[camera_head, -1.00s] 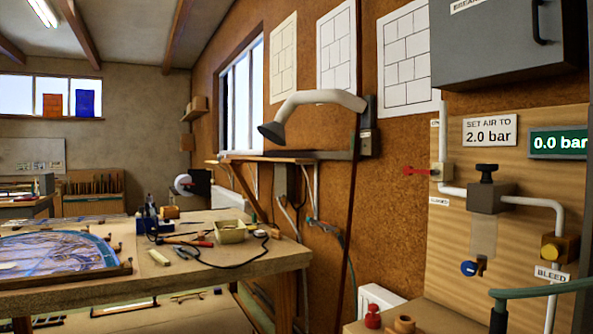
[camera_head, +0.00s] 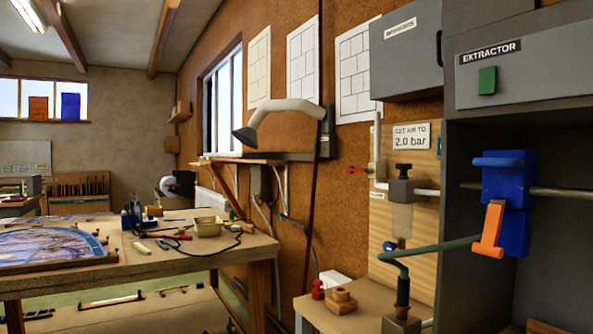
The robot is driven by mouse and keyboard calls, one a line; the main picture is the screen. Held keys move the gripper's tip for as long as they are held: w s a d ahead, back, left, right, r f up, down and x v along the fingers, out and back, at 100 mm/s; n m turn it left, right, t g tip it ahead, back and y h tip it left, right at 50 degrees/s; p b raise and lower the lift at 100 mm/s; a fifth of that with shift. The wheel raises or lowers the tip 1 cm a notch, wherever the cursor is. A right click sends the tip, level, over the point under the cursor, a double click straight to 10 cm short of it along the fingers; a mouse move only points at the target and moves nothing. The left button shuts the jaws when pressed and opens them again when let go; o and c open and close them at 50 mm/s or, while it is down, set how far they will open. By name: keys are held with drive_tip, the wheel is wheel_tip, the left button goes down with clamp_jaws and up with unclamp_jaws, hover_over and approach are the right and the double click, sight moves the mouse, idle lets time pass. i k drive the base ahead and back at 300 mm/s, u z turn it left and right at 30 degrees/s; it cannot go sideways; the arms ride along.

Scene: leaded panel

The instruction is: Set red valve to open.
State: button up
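The red valve handle (camera_head: 357,170) is small in the head view, right of centre on the wooden air panel (camera_head: 387,245). It points left, level, from a pale valve body on an upright white pipe (camera_head: 378,135), so it lies across the pipe. The sign reading "SET AIR TO 2.0 bar" (camera_head: 411,136) is to its right. The pressure display is hidden behind the grey cabinet now. My gripper is not in view.
A grey extractor booth (camera_head: 520,80) with a blue block (camera_head: 508,180) and an orange lever (camera_head: 488,230) stands close at right. A green hose (camera_head: 440,247) crosses before the panel above a bench (camera_head: 350,310). A worktable (camera_head: 200,260) fills the left.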

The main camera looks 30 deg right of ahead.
sight(350, 169)
drive_tip(key=z, duration=1.2)
